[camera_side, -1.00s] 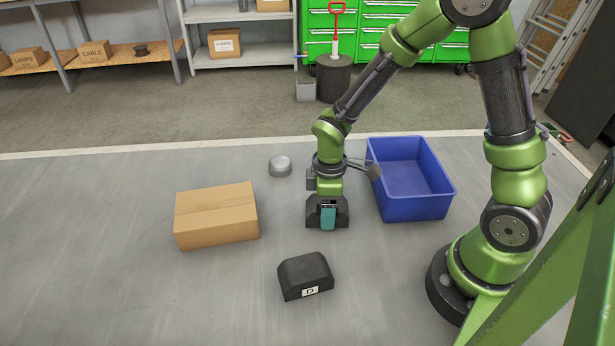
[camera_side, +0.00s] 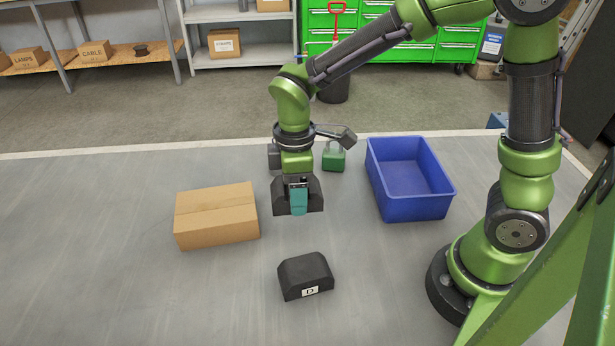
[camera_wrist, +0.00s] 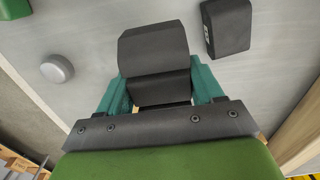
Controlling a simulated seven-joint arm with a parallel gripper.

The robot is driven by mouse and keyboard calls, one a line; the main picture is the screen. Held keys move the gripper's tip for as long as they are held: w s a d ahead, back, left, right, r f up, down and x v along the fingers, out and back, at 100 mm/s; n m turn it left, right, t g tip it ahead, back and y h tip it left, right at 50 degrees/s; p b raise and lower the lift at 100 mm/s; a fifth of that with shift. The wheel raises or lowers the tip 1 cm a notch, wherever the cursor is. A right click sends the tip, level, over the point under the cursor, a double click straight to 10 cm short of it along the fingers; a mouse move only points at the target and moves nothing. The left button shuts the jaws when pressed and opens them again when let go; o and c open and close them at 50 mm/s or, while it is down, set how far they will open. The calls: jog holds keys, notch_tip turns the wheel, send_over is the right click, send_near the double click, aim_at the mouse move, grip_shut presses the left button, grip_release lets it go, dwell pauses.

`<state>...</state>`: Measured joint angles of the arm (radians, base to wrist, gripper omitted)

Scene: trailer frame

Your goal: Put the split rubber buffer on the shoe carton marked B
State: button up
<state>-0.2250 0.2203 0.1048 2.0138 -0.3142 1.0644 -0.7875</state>
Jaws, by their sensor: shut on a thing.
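My gripper (camera_side: 298,200) is shut on a black rubber buffer (camera_side: 280,196), a block with sloped shoulders. One teal finger covers the middle of its near side. In the wrist view the buffer (camera_wrist: 153,50) sits between both teal fingers; I cannot make out a split or a label on it. A second black buffer (camera_side: 306,277), labelled D, stands on the table in front of my gripper. It also shows in the wrist view (camera_wrist: 228,27). A closed brown carton (camera_side: 216,215) lies left of my gripper; no letter B shows on its visible faces.
An empty blue bin (camera_side: 410,205) stands to the right. A green weight-like object (camera_side: 333,157) stands behind my gripper. A grey dome (camera_wrist: 57,68) shows in the wrist view. The table front left is clear. Shelves and green drawers stand behind.

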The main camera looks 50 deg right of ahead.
aim_at(280, 189)
jog(key=a, duration=0.2)
jog(key=w+a+r, duration=0.1)
jog(key=shift+w, duration=0.1)
jog(key=shift+m, duration=0.3)
jog(key=w+a, duration=0.1)
jog(key=w, duration=0.3)
jog(key=w+a+f, duration=0.1)
jog(key=w+a, duration=0.1)
jog(key=w, duration=0.3)
jog(key=w+a, duration=0.2)
jog(key=w, duration=0.3)
jog(key=shift+a+f, duration=0.2)
jog(key=shift+a, duration=0.05)
jog(key=shift+w, duration=0.25)
jog(key=shift+f, duration=1.8)
jog(key=shift+f, duration=0.1)
jog(key=o, duration=1.2)
jog(key=shift+o, duration=0.2)
